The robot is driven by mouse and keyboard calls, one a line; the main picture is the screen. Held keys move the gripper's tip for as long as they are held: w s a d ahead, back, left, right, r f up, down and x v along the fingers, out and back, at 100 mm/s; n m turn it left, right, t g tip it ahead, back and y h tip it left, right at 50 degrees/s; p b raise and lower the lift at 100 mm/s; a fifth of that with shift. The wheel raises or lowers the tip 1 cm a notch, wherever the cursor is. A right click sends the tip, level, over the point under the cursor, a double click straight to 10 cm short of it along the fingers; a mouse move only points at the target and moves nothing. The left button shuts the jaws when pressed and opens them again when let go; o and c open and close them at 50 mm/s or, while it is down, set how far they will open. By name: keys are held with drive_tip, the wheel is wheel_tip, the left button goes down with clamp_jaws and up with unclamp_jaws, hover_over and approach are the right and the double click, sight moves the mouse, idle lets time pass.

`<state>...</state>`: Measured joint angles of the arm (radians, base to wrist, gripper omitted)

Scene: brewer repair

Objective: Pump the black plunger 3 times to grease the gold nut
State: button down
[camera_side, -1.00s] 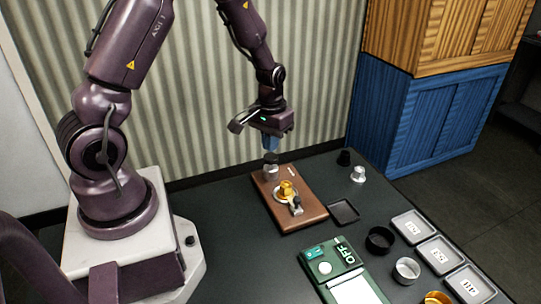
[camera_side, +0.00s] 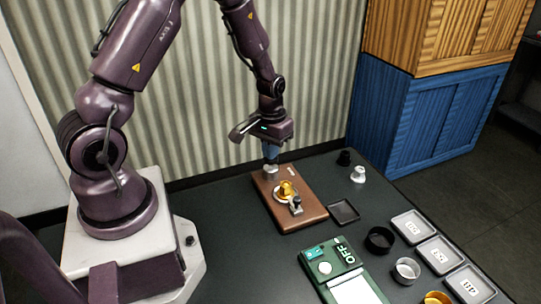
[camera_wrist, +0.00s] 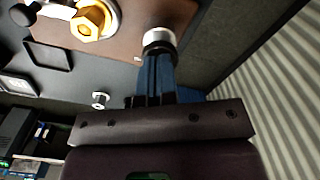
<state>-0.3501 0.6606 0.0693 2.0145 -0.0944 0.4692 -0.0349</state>
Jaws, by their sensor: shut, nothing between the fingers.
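The gold nut (camera_side: 286,188) sits on a round silver base on the brown board (camera_side: 312,212). In the wrist view the nut (camera_wrist: 88,24) is at the upper left. A silver cylinder (camera_side: 271,171) stands at the board's back left corner. My gripper (camera_side: 271,157) is shut, pointing straight down, with its blue fingertips at the top of the cylinder. In the wrist view my fingertips (camera_wrist: 159,58) meet the dark top of the cylinder, the black plunger (camera_wrist: 160,48). The plunger is mostly hidden by the fingers, and how deep it sits cannot be told.
A black tray (camera_side: 343,212) lies right of the board. A green OFF box (camera_side: 325,262), loose rings and several labelled trays (camera_side: 411,226) are at the front right. A corrugated wall is behind.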

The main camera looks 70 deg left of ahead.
drive_tip(key=shift+f, duration=0.6)
idle(0.4)
drive_tip(key=shift+r, duration=2.7)
wheel_tip(320, 180, up, 6)
